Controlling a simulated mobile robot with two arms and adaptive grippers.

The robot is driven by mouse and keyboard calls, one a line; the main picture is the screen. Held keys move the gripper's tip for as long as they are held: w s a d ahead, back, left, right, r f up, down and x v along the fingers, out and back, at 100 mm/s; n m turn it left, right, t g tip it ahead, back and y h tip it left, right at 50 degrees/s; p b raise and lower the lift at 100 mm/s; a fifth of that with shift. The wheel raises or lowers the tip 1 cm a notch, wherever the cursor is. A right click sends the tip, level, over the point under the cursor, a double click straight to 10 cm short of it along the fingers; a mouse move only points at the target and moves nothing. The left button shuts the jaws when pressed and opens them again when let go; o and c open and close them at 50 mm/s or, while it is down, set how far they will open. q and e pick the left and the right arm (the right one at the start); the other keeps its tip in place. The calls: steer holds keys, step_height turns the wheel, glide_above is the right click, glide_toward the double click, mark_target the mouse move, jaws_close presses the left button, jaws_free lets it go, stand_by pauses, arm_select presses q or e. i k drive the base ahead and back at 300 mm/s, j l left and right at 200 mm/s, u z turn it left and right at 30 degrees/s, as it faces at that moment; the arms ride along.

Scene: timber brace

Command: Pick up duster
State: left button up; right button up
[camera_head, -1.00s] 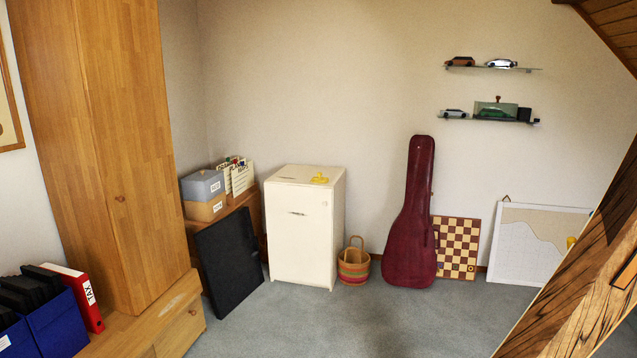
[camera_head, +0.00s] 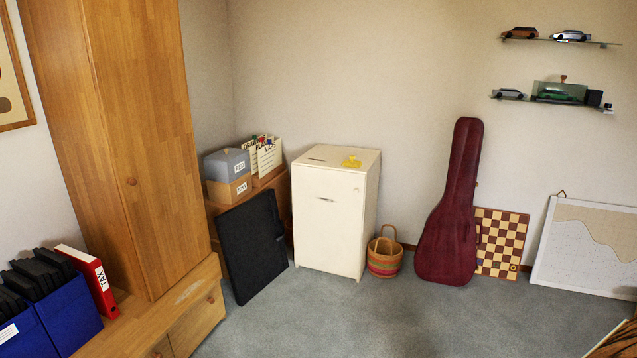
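The cabinet stands on the carpet near the back wall. Neither of my grippers is in view.
A black panel (camera_head: 252,245) leans left of the cabinet, before a low wooden unit with boxes (camera_head: 228,175). A basket (camera_head: 384,255), a dark red instrument case (camera_head: 455,215) and a chessboard (camera_head: 501,243) stand to its right. Grey carpet (camera_head: 400,320) in front is clear.

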mark_target(352, 163)
steer(key=i+l+z, duration=0.1)
steer(key=i+z, duration=0.3)
steer(key=i, duration=1.7)
